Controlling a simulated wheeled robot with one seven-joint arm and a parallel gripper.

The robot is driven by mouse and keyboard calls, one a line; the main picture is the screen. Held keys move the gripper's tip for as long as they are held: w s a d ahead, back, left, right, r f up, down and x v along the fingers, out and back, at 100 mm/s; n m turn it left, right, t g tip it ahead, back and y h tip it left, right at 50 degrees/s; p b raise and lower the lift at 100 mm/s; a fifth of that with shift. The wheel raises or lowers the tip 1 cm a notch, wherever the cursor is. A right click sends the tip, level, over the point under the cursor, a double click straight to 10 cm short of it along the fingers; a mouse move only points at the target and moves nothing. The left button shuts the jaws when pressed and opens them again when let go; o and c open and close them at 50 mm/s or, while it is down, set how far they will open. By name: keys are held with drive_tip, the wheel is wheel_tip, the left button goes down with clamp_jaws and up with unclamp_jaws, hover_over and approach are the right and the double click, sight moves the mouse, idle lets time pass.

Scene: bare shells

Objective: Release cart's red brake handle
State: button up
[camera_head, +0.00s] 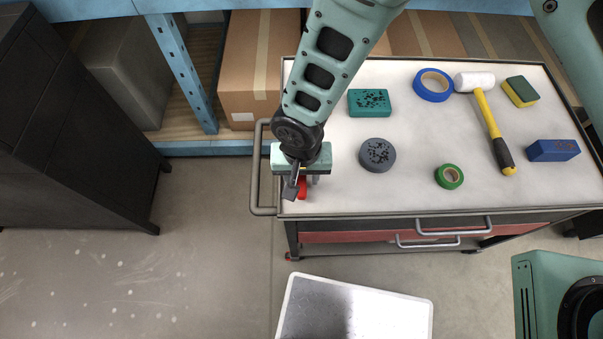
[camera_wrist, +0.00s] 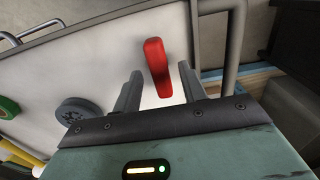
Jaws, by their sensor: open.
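The red brake handle (camera_wrist: 157,66) shows in the wrist view as a short red bar by the cart's left end. It lies ahead of my gripper (camera_wrist: 161,86), and its near end is between the two open fingers, with no clear contact on either side. In the head view the handle (camera_head: 302,188) is partly hidden by my gripper (camera_head: 299,186), which hangs over the near left corner of the cart (camera_head: 330,205). The cart has a pale top, a grey push rail (camera_head: 255,170) on its left and red-fronted drawers below.
On the cart top are a grey disc (camera_head: 377,154), a teal block (camera_head: 369,103), blue tape (camera_head: 433,85), green tape (camera_head: 449,176), a mallet (camera_head: 489,115), a sponge (camera_head: 521,91) and a blue block (camera_head: 553,150). A dark cabinet (camera_head: 75,130) stands left. Floor between is clear.

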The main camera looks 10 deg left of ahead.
drive_tip(key=shift+f, duration=0.4)
clamp_jaws()
